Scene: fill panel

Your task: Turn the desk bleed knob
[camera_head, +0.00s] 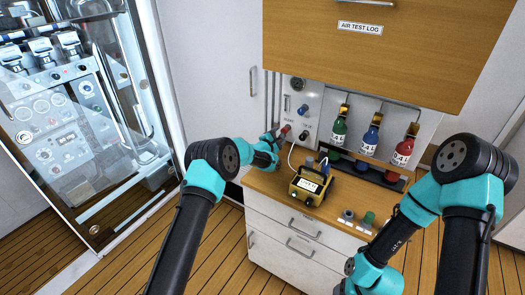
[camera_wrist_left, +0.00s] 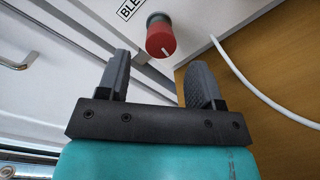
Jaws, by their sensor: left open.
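The bleed knob is a red cylinder with a white mark on its face (camera_wrist_left: 161,40), in the left wrist view. A partly cut-off label starting "BLE" (camera_wrist_left: 128,9) is beside it on the pale panel. My left gripper (camera_wrist_left: 159,62) is open and empty. Its two dark fingers point at the knob, which shows just beyond and between the fingertips, apparently apart from them. In the head view the left gripper (camera_head: 276,136) is at the small desk panel (camera_head: 300,108), close to the red knob (camera_head: 287,129). My right gripper is below the picture.
A yellow meter (camera_head: 309,187) with a white cable stands on the wooden desk top. Green, blue and red bottles (camera_head: 371,136) hang in a rack at the right. A glass-fronted cabinet (camera_head: 160,100) stands at left.

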